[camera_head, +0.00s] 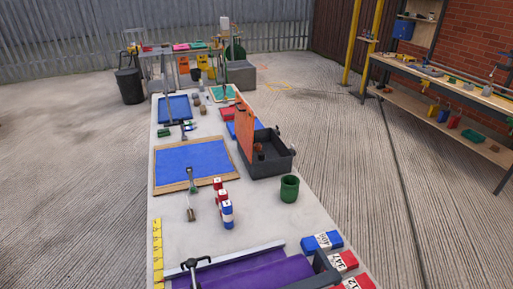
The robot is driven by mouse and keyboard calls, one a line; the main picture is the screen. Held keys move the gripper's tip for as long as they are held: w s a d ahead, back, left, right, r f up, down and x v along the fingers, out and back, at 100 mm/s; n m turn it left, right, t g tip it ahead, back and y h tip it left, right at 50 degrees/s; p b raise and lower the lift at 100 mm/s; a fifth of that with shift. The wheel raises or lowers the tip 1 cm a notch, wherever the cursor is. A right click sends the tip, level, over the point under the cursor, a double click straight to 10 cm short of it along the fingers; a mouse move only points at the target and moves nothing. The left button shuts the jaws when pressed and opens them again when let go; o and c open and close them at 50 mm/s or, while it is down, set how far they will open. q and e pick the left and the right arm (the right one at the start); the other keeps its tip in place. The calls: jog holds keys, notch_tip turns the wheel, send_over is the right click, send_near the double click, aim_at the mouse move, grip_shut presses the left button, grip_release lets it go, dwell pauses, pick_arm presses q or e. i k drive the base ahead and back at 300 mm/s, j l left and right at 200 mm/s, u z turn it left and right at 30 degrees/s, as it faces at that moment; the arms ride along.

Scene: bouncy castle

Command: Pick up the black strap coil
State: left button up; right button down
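I cannot make out a black strap coil for certain. A dark grey open box (270,165) with an orange lid (244,125) raised on its left side stands on the long table (245,242). Small dark and brown items (259,148) lie inside it, too small to tell apart. Neither of my grippers shows in the head view, so I cannot see what they hold.
A green cup (289,189), red and blue numbered blocks (227,213) and a framed blue mat (192,165) are on the table. Purple fabric (240,272) lies at its near end, beside more numbered blocks (322,241). Shelving (445,115) stands right; concrete floor between is mostly clear.

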aim_at(261, 155)
jog(key=l+u, duration=0.3)
jog(key=l, duration=1.3)
jog(key=l+u, duration=0.35)
jog(key=l, duration=0.7)
jog(key=l+u, duration=0.35)
jog(key=l, duration=0.75)
jog(key=l+u, duration=0.45)
jog(key=l, duration=0.55)
jog(key=i+l+u, duration=0.1)
jog(key=l+u, duration=0.3)
jog(key=l, duration=0.65)
jog(key=i+l, duration=0.1)
jog(key=l, duration=0.2)
jog(key=i+l+u, duration=0.1)
jog(key=l, duration=0.2)
jog(key=i+l, duration=0.1)
jog(key=l, duration=0.25)
